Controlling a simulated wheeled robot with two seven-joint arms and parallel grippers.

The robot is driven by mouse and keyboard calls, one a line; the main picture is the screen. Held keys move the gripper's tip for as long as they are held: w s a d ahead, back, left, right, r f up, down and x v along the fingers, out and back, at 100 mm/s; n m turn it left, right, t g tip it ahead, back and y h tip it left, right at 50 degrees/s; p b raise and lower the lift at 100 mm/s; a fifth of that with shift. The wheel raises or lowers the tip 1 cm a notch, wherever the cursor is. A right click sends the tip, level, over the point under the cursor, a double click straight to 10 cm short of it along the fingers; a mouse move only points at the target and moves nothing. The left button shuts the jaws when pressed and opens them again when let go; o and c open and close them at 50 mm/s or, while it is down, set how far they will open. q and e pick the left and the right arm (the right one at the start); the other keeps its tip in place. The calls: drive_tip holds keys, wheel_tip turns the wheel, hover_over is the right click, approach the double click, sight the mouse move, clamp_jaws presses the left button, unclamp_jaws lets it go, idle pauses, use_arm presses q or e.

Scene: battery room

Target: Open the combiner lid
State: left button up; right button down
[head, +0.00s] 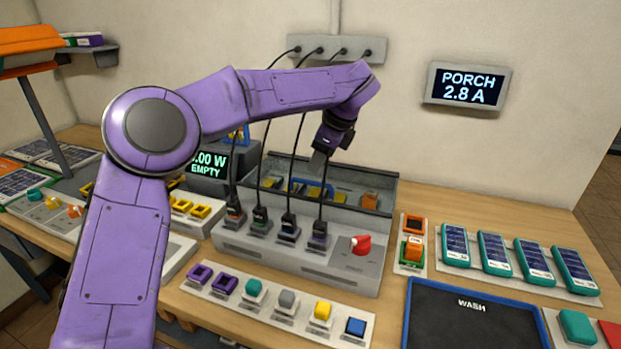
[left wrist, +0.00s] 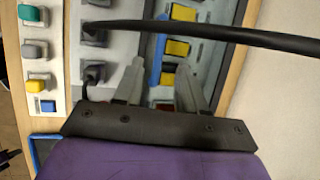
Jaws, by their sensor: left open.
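The combiner (head: 325,258) is a grey box on the bench, with several black plugs in its front and a red knob (head: 361,244) at its right. My left gripper (head: 320,158) is above the compartment, close to this panel; contact cannot be told. In the left wrist view its fingers (left wrist: 160,78) are apart with nothing held between them, above yellow parts (left wrist: 177,48).
Black cables (head: 294,170) hang from a wall strip (head: 336,49) to the plugs, close to my left arm; one crosses the left wrist view (left wrist: 215,30). A dark WASH tray (head: 470,325) and a row of teal modules (head: 496,252) lie to the right.

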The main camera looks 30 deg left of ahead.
sight(308, 181)
use_arm(q)
drive_tip(key=p+x, duration=0.1)
drive_tip(key=x, duration=0.6)
drive_tip(key=shift+c, duration=0.3)
